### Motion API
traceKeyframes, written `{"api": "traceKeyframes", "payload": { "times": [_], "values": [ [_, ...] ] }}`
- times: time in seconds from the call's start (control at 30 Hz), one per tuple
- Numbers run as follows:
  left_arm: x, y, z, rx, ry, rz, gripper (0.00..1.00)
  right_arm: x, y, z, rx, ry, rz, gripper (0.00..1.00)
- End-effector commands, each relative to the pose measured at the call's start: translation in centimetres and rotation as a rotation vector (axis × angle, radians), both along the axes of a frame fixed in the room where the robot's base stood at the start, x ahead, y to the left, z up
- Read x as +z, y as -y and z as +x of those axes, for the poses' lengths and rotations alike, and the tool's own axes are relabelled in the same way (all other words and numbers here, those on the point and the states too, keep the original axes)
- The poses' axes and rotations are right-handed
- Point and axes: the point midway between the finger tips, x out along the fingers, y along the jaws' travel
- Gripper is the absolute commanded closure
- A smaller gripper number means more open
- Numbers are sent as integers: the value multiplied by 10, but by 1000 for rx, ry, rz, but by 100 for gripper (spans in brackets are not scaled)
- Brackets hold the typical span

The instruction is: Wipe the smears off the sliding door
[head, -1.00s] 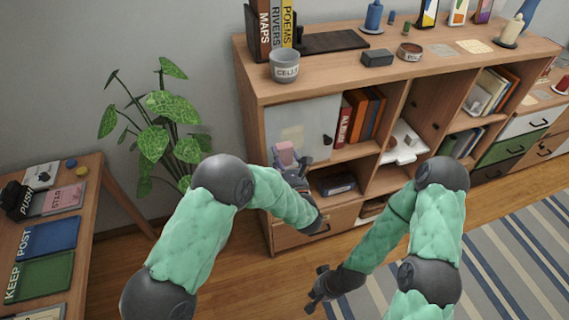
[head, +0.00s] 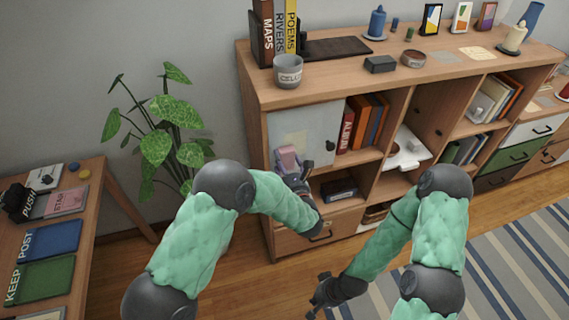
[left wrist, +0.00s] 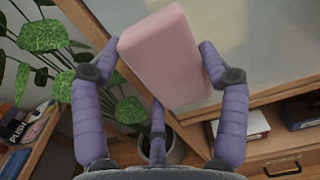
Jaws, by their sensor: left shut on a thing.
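The pale grey sliding door (head: 318,122) covers the left upper bay of the wooden cabinet. A faint lighter patch (head: 296,138) shows on its lower left part, just above the sponge. My left gripper (head: 292,168) is shut on a pink sponge (head: 286,157) in front of the door's lower left. In the left wrist view the sponge (left wrist: 168,55) is tilted between the purple fingers, with the door (left wrist: 270,45) behind it; contact with the door cannot be told. My right gripper (head: 322,290) hangs low over the floor, its jaws too small and dark to judge.
A grey cup (head: 288,71) and books (head: 276,30) stand on the cabinet (head: 340,85) above the door. Open shelves with books (head: 365,122) are to the right. A leafy plant (head: 165,130) stands to the left, near a side table (head: 88,205).

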Motion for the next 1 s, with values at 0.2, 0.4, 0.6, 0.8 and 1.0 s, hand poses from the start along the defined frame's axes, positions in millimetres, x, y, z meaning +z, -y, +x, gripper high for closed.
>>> {"api": "traceKeyframes", "payload": {
  "times": [0.2, 0.4, 0.6, 0.8, 1.0],
  "values": [
    [0, -1, 4, 1, 1, -1, 52, -2, 0, 0, 0, 0, 0, 100],
    [0, -3, 7, 1, 1, 0, 52, -4, 0, 0, 0, 0, 0, 100],
    [0, -4, 11, 1, 2, 1, 52, -5, 0, 0, 0, 0, 0, 100],
    [0, -5, 14, 1, 1, -1, 52, -6, 0, 0, 0, 0, 0, 100],
    [0, -4, 15, 0, 1, 0, 52, -7, 0, 0, 0, 0, 0, 100]
  ]
}}
